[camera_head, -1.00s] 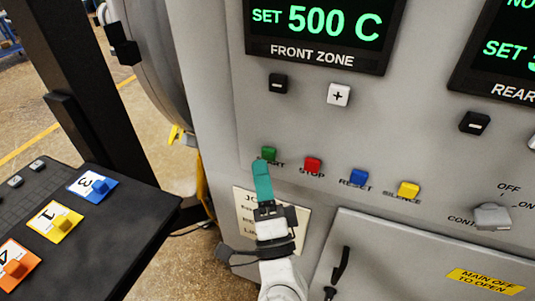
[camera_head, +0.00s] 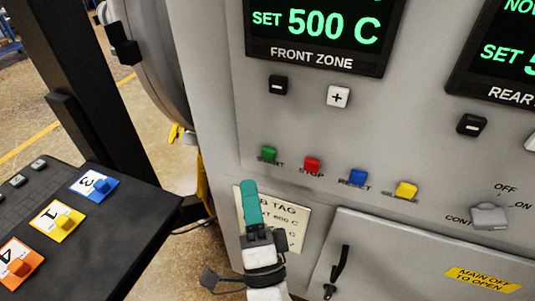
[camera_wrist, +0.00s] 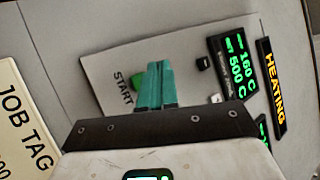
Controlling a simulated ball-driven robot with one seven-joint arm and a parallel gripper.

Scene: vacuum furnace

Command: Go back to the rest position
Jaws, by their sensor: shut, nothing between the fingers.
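My gripper (camera_head: 250,190) has teal fingers, closed together and empty. In the head view it is in front of the furnace panel, below the green START button (camera_head: 268,154) and over part of the job tag (camera_head: 292,222). It is apart from the button in that view. In the wrist view the shut fingers (camera_wrist: 159,68) point toward the panel, with the green button (camera_wrist: 137,84) just left of them and partly hidden. The job tag (camera_wrist: 22,120) also shows at the left there.
Red STOP (camera_head: 312,165), blue RESET (camera_head: 358,177) and yellow SILENCE (camera_head: 405,189) buttons line the panel to the right. The front zone display (camera_head: 320,28) reads SET 500 C. A dark table (camera_head: 125,245) with numbered coloured blocks stands at left. A black door handle (camera_head: 338,270) sticks out below.

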